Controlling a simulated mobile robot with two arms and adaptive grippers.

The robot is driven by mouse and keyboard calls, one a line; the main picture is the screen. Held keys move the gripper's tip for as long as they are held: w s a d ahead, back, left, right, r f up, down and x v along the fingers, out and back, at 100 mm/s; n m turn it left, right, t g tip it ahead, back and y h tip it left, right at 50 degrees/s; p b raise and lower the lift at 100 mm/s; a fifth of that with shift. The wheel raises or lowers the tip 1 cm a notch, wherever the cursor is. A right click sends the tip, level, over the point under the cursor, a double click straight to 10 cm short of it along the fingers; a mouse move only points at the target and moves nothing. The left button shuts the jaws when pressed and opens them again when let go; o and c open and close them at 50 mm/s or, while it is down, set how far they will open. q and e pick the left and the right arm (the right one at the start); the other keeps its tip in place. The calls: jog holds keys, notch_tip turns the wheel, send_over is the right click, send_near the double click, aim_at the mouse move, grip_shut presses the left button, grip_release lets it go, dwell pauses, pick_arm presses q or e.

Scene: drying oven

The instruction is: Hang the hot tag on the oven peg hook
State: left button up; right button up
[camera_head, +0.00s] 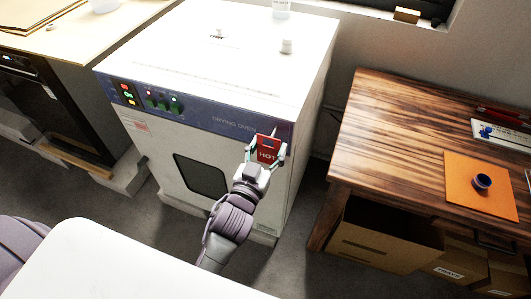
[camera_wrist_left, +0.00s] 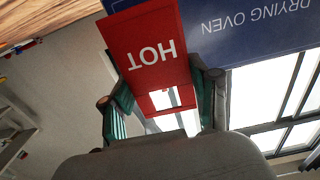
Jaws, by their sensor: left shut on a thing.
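The red hot tag (camera_head: 268,147) is held upright in my left gripper (camera_head: 266,157), in front of the right end of the blue panel of the drying oven (camera_head: 222,172). In the left wrist view, the tag (camera_wrist_left: 155,48) shows its white HOT lettering upside down, and the green-padded fingers of my left gripper (camera_wrist_left: 163,98) stand on both sides of its slotted end. A thin pale piece (camera_head: 274,131) shows at the tag's top edge. It may be the peg hook, but I cannot tell whether the tag touches it. My right gripper is not in view.
A wooden table (camera_head: 385,130) stands to the right with an orange mat (camera_head: 455,180) and a dark blue cup (camera_head: 482,182) on it. Cardboard boxes (camera_head: 385,235) sit below. A bench with a black oven (camera_head: 40,110) is at the left. Small items stand on the oven top.

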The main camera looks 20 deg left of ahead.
aim_at(277, 133)
pick_arm(q)
jog(key=shift+w+f+b, duration=0.1)
jog(key=shift+w+b, duration=0.2)
jog(key=shift+w, duration=1.05)
jog(key=shift+w+f, duration=0.45)
jog(key=shift+w, duration=0.2)
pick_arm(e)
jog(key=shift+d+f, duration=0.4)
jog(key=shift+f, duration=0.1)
pick_arm(q)
jog(key=o, duration=0.8)
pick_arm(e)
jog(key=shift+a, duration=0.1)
pick_arm(q)
jog(key=shift+s, duration=0.1)
jog(key=s, duration=1.2)
jog(key=shift+a, duration=0.15)
